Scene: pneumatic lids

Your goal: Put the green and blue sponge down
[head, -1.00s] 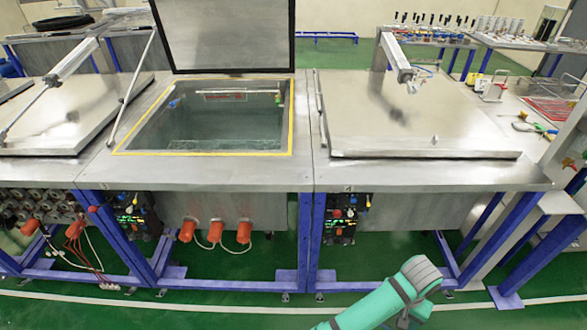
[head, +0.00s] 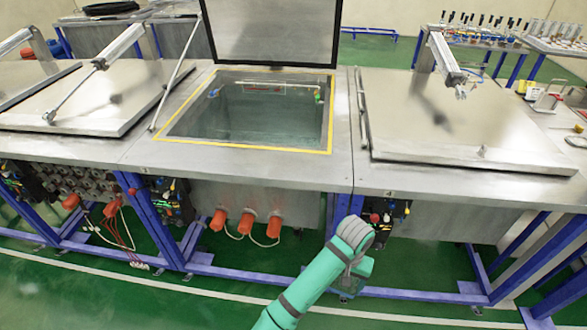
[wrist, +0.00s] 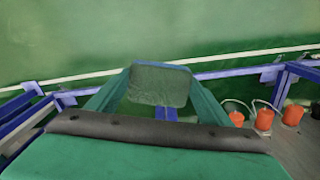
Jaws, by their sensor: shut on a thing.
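The green and blue sponge (wrist: 158,86) is in the wrist view, with its broad dark green face toward the camera and a thin blue edge along its top. My gripper (wrist: 158,92) is shut on it, one teal finger at each side. The sponge is held in the air above the green floor, in front of the row of steel benches. In the head view my teal arm reaches up from the bottom, its end below the bench front; the fingers and sponge cannot be made out clearly there.
An open tank (head: 250,128) with a yellow rim has its lid (head: 270,30) raised behind it. Closed steel lids flank it, the right one (head: 460,120) with an arm above. Blue frame legs and orange plugs (head: 247,222) lie under the bench. Bare bench top (head: 240,165) lies before the tank.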

